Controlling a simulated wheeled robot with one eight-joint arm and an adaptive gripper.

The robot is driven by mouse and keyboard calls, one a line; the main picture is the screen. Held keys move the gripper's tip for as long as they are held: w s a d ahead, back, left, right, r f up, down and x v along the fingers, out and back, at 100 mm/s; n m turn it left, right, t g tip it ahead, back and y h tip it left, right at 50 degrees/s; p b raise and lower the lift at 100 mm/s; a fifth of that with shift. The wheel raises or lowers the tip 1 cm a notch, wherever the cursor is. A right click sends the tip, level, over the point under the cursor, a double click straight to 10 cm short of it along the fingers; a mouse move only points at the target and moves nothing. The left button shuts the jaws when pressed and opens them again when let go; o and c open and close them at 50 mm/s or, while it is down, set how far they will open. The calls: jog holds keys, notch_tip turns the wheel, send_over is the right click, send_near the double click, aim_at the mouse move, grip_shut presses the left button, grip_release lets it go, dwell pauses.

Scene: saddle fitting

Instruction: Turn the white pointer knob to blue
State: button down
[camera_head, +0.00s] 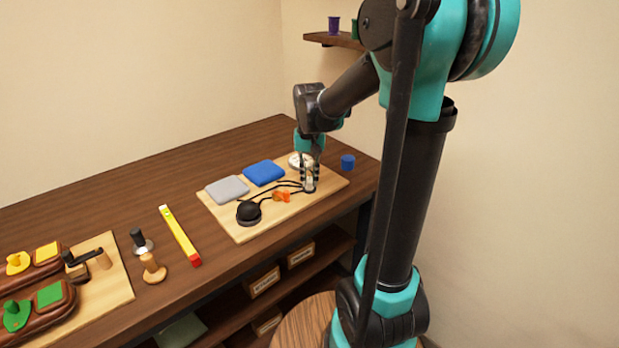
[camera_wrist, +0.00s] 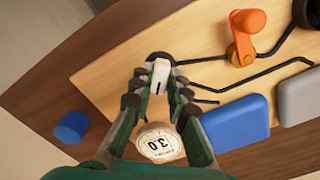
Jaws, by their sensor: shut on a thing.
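The white pointer knob (camera_wrist: 161,72) stands on a dark round base on the light wooden board (camera_wrist: 110,72). It has a dark line on its face. My gripper (camera_wrist: 160,84) is shut on the knob, with one finger on each side of it in the wrist view. In the head view my gripper (camera_head: 309,176) points down at the board's right end, and its fingers mostly hide the knob. A blue pad (camera_head: 264,172) and a grey pad (camera_head: 227,189) lie on the board. I cannot tell which setting the knob's line points to.
A round dial reading 3.0 (camera_wrist: 160,143) sits close by my gripper. An orange lever (camera_wrist: 243,38) and black cables lie beside the knob. A black dome (camera_head: 249,212) is at the board's front. A blue cylinder (camera_head: 347,162) stands on the table off the board.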

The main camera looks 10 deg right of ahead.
aim_at(309, 179)
jog(key=c, duration=1.5)
grip_release()
notch_tip(309, 179, up, 12)
